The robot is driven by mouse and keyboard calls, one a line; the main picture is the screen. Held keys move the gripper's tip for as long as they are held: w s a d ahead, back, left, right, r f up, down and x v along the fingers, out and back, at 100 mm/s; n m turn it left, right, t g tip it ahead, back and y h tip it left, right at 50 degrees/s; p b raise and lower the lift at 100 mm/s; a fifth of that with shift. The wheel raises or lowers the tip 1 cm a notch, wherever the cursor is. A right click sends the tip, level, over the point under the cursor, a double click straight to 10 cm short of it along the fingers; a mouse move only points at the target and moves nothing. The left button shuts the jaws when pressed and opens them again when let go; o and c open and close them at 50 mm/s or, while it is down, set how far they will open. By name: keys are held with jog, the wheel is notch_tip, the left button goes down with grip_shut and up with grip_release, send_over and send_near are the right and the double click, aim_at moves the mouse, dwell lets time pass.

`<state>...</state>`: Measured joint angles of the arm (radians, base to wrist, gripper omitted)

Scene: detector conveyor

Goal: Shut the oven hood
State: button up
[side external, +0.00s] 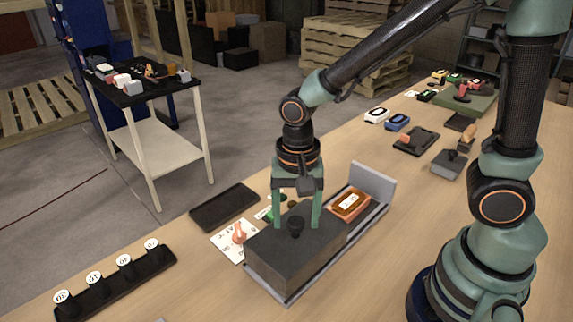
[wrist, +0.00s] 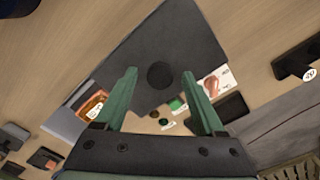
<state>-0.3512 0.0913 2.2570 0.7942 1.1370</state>
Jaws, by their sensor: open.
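The oven hood is a dark grey box (side external: 290,260) with a round black knob (side external: 295,224) on top, at the near end of a light grey base (side external: 373,182) with an upright end plate. An orange-brown part (side external: 350,204) lies uncovered on the base beside the hood. My gripper (side external: 297,222) is open and points down over the hood, one finger on each side of the knob. In the wrist view the hood (wrist: 165,42) fills the middle, and the knob (wrist: 160,75) shows between the separated fingertips of my gripper (wrist: 159,74). Contact with the knob cannot be told.
A black tray (side external: 224,206) and a white card (side external: 229,247) with a pinkish piece lie left of the hood. A black rack (side external: 115,285) with several labelled knobs is at the front left. Several small devices (side external: 416,141) stand at the right. Bare wood lies between.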

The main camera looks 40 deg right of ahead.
grip_shut()
dwell(1.5)
